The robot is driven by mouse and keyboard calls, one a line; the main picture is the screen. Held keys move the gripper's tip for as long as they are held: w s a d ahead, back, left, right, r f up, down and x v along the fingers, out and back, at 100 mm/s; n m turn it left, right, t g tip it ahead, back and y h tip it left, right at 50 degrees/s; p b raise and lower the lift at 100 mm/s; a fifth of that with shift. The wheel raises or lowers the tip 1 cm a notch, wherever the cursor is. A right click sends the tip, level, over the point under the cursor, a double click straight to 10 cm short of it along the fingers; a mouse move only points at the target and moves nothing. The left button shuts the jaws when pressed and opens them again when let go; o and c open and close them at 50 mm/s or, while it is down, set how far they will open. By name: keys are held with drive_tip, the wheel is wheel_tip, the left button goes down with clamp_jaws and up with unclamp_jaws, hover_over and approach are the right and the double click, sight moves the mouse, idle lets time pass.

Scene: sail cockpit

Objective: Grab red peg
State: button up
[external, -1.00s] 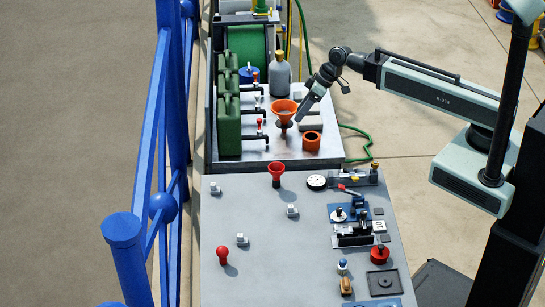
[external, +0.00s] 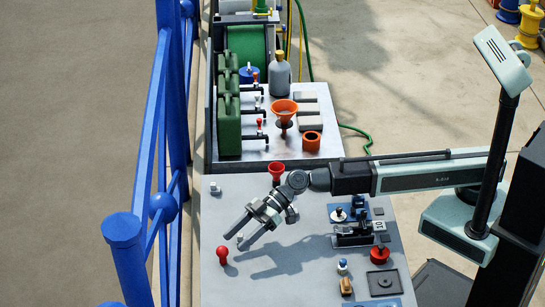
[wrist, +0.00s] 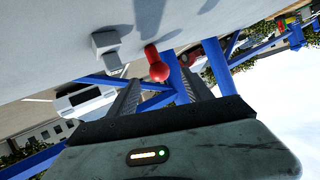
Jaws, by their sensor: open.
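The red peg (external: 222,254) stands upright near the left edge of the grey panel (external: 290,285) in the external view. It has a rounded top. My gripper (external: 233,244) is open and empty, with its fingers pointing down and left towards the peg, apart from it as far as I can tell. In the wrist view the red peg (wrist: 158,66) shows beyond and between my two open fingers (wrist: 160,95), and the picture is tilted so that the panel is at the top.
A red funnel-shaped piece (external: 277,170) is at the panel's back edge. A black-and-silver device (external: 356,234) and a red round knob (external: 380,254) are at right. A blue railing (external: 135,255) runs along the left.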

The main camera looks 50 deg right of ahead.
sight(223, 251)
drive_tip(key=b+x, duration=0.2)
drive_tip(key=x, duration=0.4)
drive_tip(key=shift+w+a, duration=0.1)
drive_tip(key=shift+a, duration=0.2)
drive_tip(key=shift+d, duration=0.1)
drive_tip(key=shift+c, duration=0.3)
clamp_jaws()
drive_tip(key=shift+r, duration=0.15)
wheel_tip(223, 251, up, 10)
drive_tip(key=p, duration=1)
